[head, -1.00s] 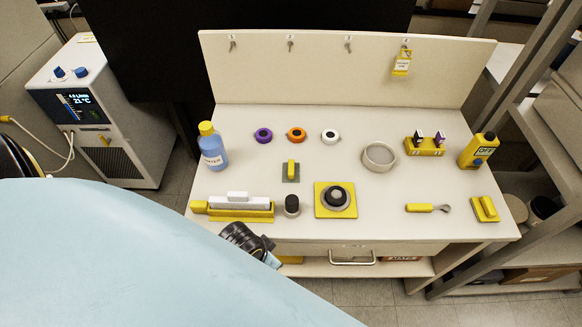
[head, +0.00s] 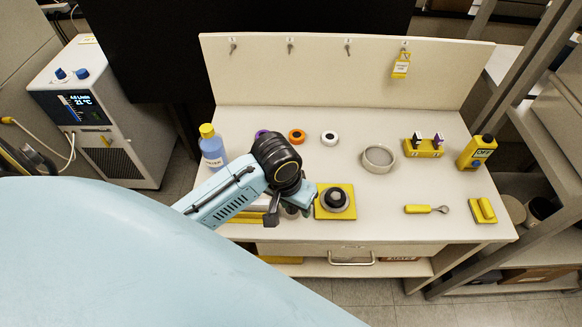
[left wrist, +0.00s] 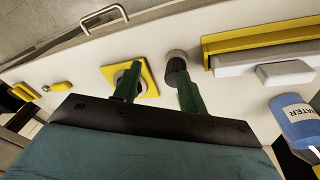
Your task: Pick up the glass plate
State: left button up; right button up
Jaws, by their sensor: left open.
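No clear glass plate shows in either view now. A small grey square with a yellow grip, which may be it, stood at the table's middle left earlier; my left arm now covers that spot in the head view. My left gripper (head: 290,208) is over the table's front left part, just left of the yellow square base with a black knob (head: 335,200). The dark cylinder with a grey top (left wrist: 177,68) shows just beyond one finger. My right gripper is not in view.
A blue water bottle (head: 212,150) stands at the left, and a long yellow block with a white bar (left wrist: 265,45) lies near the front left edge.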

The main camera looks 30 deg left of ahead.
pick_arm(q)
jog(key=w+a+r+n+g+y, duration=0.1)
jog(key=w+a+r+n, duration=0.2)
jog(key=w+a, duration=0.25)
jog(key=w+a+r+n+g, duration=0.1)
jog(key=w+a+r+n, duration=0.25)
jog(key=w, duration=0.35)
jog(key=shift+m, duration=0.35)
jog(key=f, duration=0.4)
jog(key=f+b, duration=0.1)
jog(key=f, duration=0.3)
jog(key=f+b, duration=0.1)
jog(key=f, duration=0.4)
jog(key=shift+w+a, duration=0.2)
jog(key=shift+w, duration=0.05)
grip_shut()
